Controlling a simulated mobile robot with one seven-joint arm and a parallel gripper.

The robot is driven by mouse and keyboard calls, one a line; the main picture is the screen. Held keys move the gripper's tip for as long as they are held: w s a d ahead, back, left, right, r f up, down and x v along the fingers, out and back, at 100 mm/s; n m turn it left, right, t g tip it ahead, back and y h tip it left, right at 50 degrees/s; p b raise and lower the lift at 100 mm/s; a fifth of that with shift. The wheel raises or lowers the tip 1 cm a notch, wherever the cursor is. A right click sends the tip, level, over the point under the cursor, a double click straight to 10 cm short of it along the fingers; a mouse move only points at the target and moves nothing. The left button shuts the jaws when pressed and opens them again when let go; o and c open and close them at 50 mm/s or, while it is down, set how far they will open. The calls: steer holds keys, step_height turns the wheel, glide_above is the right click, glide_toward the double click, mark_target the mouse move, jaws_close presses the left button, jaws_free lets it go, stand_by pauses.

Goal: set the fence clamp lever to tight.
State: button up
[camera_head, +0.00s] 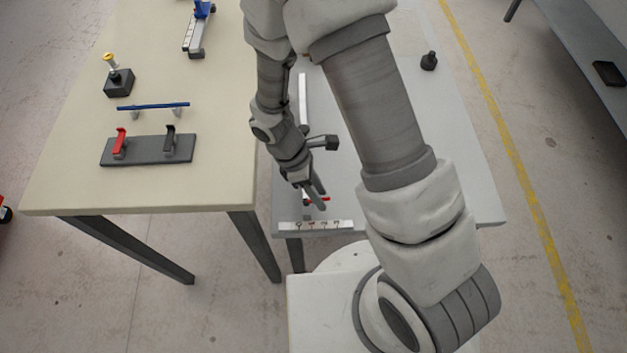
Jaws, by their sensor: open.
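A small red piece (326,199), which looks like the clamp lever, shows near the front edge of the grey table (460,190). My gripper (318,197) is right over it, fingers pointing down, and is open. The fingers hide part of the red piece, and I cannot tell whether they touch it or which way it is set. A long white bar (303,92), likely the fence, runs away behind my wrist and is partly hidden by my arm. A white marked strip (315,225) lies along the table's front edge.
On the cream table (60,180) at left stand a grey base with red and black clips (145,151), a blue bar (153,106), a black block with a yellow-topped post (118,82) and a blue-grey tool (194,35). A black knob-like object (429,61) stands on the grey table.

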steer(key=p+v, duration=0.2)
steer(key=v, duration=1.5)
steer(key=shift+w+r, duration=0.2)
steer(key=s+d+r+m+t+y, duration=0.2)
steer(key=s+d+r+m+t, duration=0.2)
steer(key=d+r+m, duration=0.4)
steer(key=s+d+r+m+t+y, duration=0.2)
steer(key=s+d+r+m+t, duration=0.2)
steer(key=d+r+m, duration=0.4)
step_height(320, 180, up, 5)
steer(key=shift+s+r+m, duration=0.1)
steer(key=shift+s+m, duration=0.1)
steer(key=shift+m, duration=0.5)
steer(key=shift+d, duration=0.2)
